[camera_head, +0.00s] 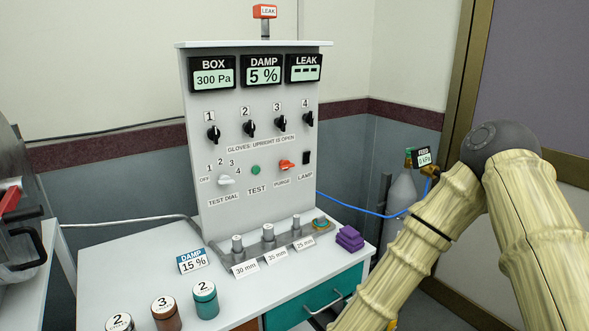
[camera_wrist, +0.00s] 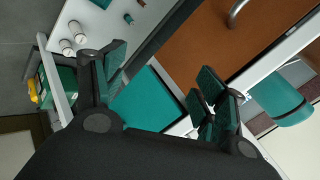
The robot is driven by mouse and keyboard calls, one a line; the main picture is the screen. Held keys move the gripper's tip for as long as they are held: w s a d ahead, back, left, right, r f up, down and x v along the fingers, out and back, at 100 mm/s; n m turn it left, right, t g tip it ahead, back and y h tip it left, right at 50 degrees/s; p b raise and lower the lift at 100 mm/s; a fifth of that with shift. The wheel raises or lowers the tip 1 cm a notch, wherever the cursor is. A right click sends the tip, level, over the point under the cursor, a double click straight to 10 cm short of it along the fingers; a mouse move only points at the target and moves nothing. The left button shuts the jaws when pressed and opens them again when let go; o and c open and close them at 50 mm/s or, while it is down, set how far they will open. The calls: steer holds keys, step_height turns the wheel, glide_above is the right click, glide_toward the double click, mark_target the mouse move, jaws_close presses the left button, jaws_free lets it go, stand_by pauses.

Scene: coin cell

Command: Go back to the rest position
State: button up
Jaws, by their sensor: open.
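My gripper (camera_wrist: 160,82) shows in the wrist view with its two dark, green-padded fingers spread wide apart. Nothing is held between them. It hangs over the front of the bench, with a teal drawer front (camera_wrist: 150,100) showing between and beyond the fingers. In the head view my arm, in a cream ribbed sleeve, is folded at the right side with its grey joint on top. The gripper itself is out of that view.
The white bench (camera_head: 150,262) carries a control panel (camera_head: 255,215) with knobs, displays reading 300 Pa and 5 %, purple blocks (camera_head: 349,238) and several numbered jars, including a teal one (camera_head: 205,302). A grey gas cylinder (camera_head: 402,192) stands behind my arm. An orange-brown door (camera_wrist: 215,40) shows in the wrist view.

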steer(key=s+d+f+n+g+h, duration=0.3)
steer(key=s+d+f+g, duration=0.1)
steer(key=s+d+f, duration=1.05)
steer(key=s+d+f+n+g+h, duration=0.1)
steer(key=s+d+f, duration=0.1)
steer(key=s+d, duration=0.4)
steer(key=s+d+f+n+g+h, duration=0.1)
steer(key=s+d+f+g, duration=0.1)
steer(key=s+d, duration=0.5)
steer(key=shift+f+h+p, duration=0.3)
steer(key=shift+f+h, duration=0.1)
steer(key=shift+f, duration=0.1)
